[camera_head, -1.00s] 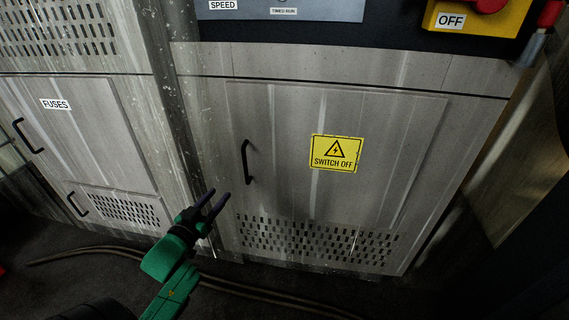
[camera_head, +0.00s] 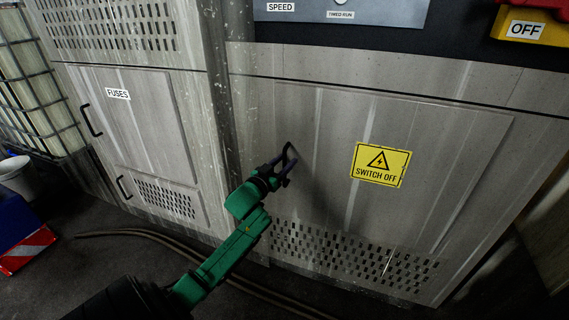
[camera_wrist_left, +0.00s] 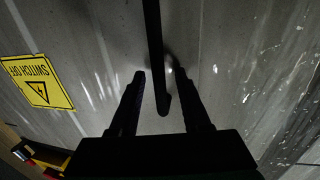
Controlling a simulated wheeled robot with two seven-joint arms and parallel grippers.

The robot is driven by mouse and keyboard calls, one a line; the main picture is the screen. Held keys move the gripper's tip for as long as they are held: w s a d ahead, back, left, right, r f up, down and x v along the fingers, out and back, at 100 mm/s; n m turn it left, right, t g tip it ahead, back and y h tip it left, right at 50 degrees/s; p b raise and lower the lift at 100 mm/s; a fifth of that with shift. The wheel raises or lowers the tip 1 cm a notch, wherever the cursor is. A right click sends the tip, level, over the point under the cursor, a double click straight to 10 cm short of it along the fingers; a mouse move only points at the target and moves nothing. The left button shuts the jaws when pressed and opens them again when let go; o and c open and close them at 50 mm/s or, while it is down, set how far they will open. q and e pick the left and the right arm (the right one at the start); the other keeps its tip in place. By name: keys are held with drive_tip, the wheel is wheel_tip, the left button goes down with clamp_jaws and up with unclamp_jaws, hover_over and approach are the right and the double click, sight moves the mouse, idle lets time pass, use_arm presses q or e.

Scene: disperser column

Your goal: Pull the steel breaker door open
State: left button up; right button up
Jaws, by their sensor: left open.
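The steel breaker door (camera_head: 330,150) is the grey panel with the yellow SWITCH OFF label (camera_head: 381,165) and a slotted vent below; it looks shut. The label also shows in the left wrist view (camera_wrist_left: 37,83). The door's black bar handle (camera_head: 288,152) is on its left side, partly hidden by my gripper. My left gripper (camera_head: 284,172) is at the handle's lower part. In the left wrist view the handle (camera_wrist_left: 156,60) runs between the two open fingers (camera_wrist_left: 160,82), with a gap on each side. My right gripper is not in view.
Left of a steel post (camera_head: 227,100) is the FUSES door (camera_head: 135,125) with its own black handle. A control panel (camera_head: 340,10) and OFF box (camera_head: 522,28) sit above. A hose (camera_head: 150,236) lies on the floor. A blue box (camera_head: 18,222) and caged tank (camera_head: 32,85) stand left.

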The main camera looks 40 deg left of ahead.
use_arm(q)
clamp_jaws()
idle(1.4)
